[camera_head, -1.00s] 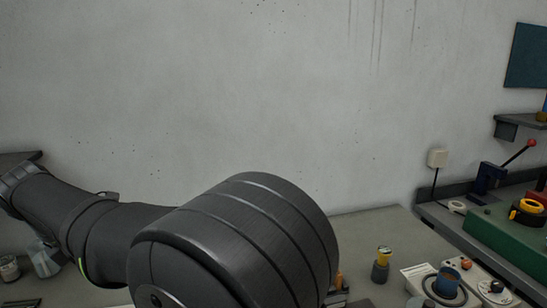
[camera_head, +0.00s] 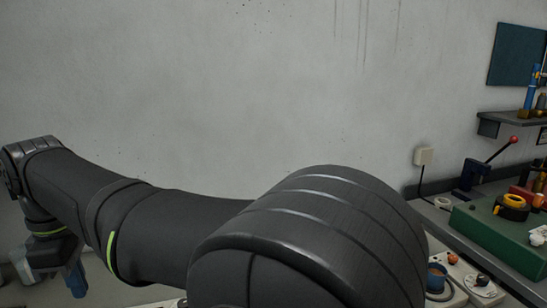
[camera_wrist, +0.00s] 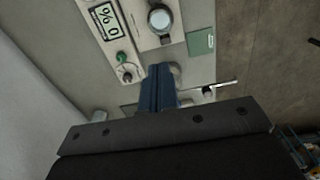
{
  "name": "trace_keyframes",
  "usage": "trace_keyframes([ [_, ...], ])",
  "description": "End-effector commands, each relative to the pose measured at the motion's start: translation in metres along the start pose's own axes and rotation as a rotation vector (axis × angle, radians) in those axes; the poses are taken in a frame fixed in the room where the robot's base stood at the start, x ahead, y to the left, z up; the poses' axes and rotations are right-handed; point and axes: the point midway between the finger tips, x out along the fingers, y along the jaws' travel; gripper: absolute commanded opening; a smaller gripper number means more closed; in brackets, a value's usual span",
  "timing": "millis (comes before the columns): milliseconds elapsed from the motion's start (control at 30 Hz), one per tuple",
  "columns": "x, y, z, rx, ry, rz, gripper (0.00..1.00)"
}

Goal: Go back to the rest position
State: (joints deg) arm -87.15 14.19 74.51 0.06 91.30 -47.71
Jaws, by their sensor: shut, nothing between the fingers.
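My gripper (camera_wrist: 158,88) shows its blue fingers pressed together in the wrist view, shut and empty. In the head view the blue fingers (camera_head: 76,279) hang down at the lower left edge. My arm crosses the lower part of that view and hides much of the bench.
The grey wall is bare above my arm.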

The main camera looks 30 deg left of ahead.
Motion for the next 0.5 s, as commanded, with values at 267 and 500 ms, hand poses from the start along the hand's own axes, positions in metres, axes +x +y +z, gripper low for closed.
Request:
trace_keyframes([
  [267,0.029,0.001,-0.001,-0.002,0.003,0.005,0.0],
  [500,-0.016,0.001,-0.001,-0.002,0.001,0.003,0.0],
])
